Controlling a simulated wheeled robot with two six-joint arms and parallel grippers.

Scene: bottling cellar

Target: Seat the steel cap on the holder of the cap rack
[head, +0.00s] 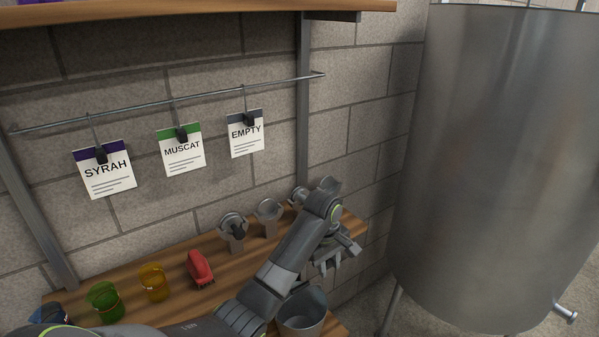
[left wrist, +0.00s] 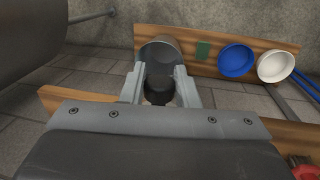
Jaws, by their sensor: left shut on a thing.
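My left gripper (head: 328,262) is at the right end of the wooden shelf, to the right of the cap rack and above a grey bucket. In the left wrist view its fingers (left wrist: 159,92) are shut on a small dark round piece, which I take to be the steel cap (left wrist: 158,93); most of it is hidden. The cap rack shows as grey round holders on short posts at the back of the shelf: one with a dark middle (head: 234,226), one pale and dish-like (head: 268,210), and one (head: 298,194) partly behind my arm. My right gripper is not in view.
The grey bucket (head: 301,313) is below my gripper. A big steel tank (head: 500,160) stands at right. Cards hang from a rod (head: 215,94) above.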

